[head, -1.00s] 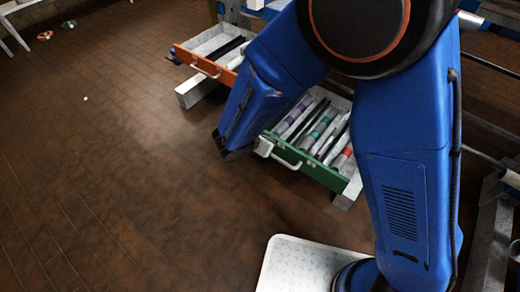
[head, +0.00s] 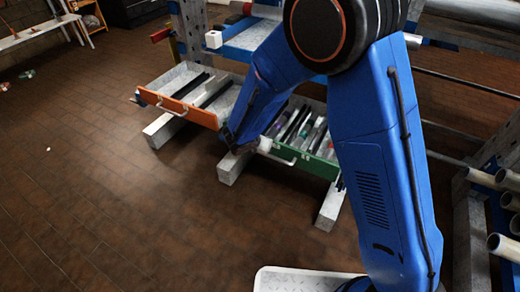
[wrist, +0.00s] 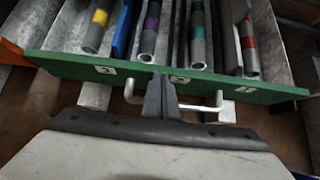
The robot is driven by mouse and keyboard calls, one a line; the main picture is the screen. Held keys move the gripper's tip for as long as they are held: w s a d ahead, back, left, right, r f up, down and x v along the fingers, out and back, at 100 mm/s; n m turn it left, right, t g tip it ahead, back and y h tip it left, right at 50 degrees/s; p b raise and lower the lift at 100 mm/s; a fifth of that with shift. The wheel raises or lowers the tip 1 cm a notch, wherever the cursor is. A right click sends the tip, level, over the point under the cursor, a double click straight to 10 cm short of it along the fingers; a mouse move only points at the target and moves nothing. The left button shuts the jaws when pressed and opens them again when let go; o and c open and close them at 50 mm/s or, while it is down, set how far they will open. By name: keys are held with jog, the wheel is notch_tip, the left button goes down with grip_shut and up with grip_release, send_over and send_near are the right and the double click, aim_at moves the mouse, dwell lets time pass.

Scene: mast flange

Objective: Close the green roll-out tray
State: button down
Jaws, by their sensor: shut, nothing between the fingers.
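The green roll-out tray (head: 312,162) is partly out of the rack, with tubes lying in its channels. Its green front (wrist: 235,87) and pale bar handle (wrist: 200,107) cross the wrist view; in the head view the handle (head: 282,157) faces the open floor. My gripper's dark fingers (wrist: 160,97) are together and empty, with their tips at the green front, left of its middle and within the handle's span. Contact with the front looks likely but cannot be told for certain. In the head view my arm covers part of the tray.
An orange-fronted tray (head: 180,108) stands out to the left. Pale base beams (head: 332,205) jut onto the floor below the green tray. Pipes (head: 508,200) stick out from a rack at the right.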

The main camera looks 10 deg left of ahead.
jog(key=shift+w+d, duration=0.25)
jog(key=shift+w, duration=0.3)
jog(key=shift+w+d, duration=0.2)
jog(key=shift+w, duration=0.3)
jog(key=shift+w+r, duration=0.15)
